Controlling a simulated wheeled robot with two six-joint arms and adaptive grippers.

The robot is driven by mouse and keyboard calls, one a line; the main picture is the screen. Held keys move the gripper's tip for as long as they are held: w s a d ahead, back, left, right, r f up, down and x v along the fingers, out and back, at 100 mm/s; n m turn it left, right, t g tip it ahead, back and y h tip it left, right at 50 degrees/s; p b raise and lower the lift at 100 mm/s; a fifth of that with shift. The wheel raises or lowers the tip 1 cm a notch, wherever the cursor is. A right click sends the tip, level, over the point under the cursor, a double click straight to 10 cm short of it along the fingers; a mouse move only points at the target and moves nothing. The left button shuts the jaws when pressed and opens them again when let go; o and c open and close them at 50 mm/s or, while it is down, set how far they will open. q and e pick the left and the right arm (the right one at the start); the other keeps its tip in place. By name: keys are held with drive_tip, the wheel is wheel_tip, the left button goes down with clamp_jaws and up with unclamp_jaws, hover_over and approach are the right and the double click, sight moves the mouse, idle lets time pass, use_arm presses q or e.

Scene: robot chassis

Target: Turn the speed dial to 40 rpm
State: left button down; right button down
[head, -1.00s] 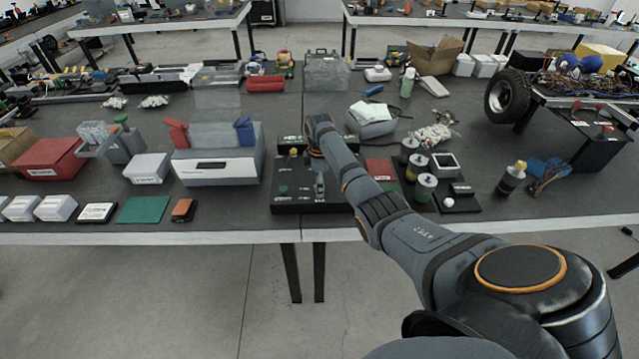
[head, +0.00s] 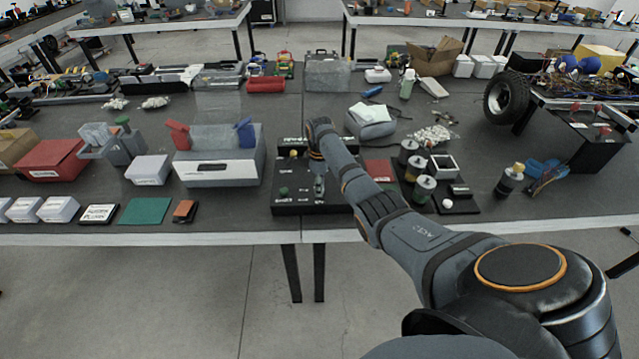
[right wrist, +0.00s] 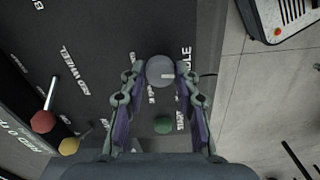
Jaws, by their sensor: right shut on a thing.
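A black control panel (head: 290,208) lies near the front edge of the table in the head view. In the right wrist view a round grey dial (right wrist: 159,68) with a short white mark sits on the panel's dark face (right wrist: 105,95). My right gripper (right wrist: 161,75) is shut on this dial, one finger on each side. The gripper also shows small over the panel in the head view (head: 319,187), where it hides the dial. White lettering beside the dial is partly covered, and I cannot read a speed value. My left gripper is in neither view.
A green knob (right wrist: 163,125) sits between my fingers, below the dial in the right wrist view. A red knob (right wrist: 43,121) and a yellow knob (right wrist: 69,146) stand at the left. In the head view a grey-white box (head: 218,170) is left of the panel and bottles (head: 424,188) are right.

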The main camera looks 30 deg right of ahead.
drive_tip(key=m+p, duration=0.2)
drive_tip(key=m, duration=0.2)
drive_tip(key=shift+r+p, duration=0.2)
drive_tip(key=shift+p, duration=0.15)
drive_tip(key=m+p, duration=0.2)
drive_tip(key=m, duration=0.4)
drive_tip(key=m+p, duration=0.1)
drive_tip(key=m, duration=0.5)
drive_tip(key=shift+f, duration=0.1)
drive_tip(key=m, duration=0.6)
drive_tip(key=shift+p, duration=0.4)
drive_tip(key=c, duration=1)
unclamp_jaws()
